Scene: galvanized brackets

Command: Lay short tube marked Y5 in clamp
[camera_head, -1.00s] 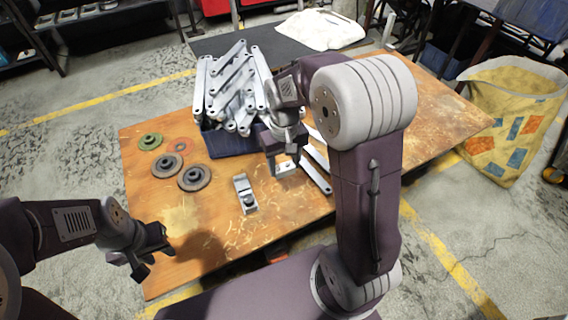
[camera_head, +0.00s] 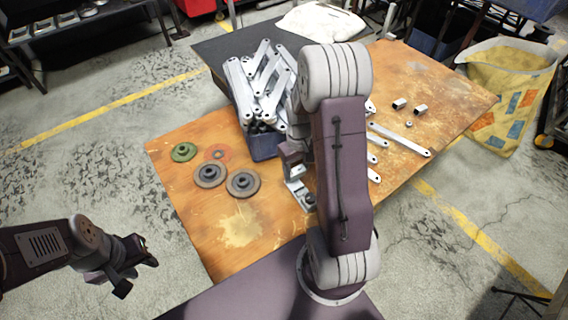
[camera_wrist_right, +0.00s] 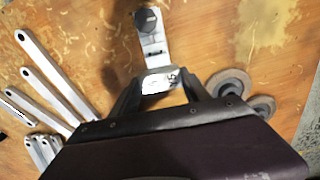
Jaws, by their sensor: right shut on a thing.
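My right gripper (camera_wrist_right: 160,90) is shut on a short silvery tube (camera_wrist_right: 160,80) with dark marking on it; a 5 is legible, the letter before it is not clear. The clamp (camera_wrist_right: 149,35), a pale metal block with a dark round knob, lies on the table just beyond the tube in the right wrist view. In the head view the right gripper (camera_head: 293,160) is close to the clamp (camera_head: 303,197), and my arm hides part of this area. I cannot tell whether the tube touches the clamp. My left gripper (camera_head: 137,276) is open and empty, left of the table.
A blue bin (camera_head: 264,146) heaped with galvanized brackets (camera_head: 262,85) stands behind my right gripper. Dark discs (camera_head: 242,183) and a green disc (camera_head: 184,151) lie left of the clamp. Flat bars (camera_head: 400,139) and short tubes (camera_head: 400,104) lie to the right. The front-left tabletop is clear.

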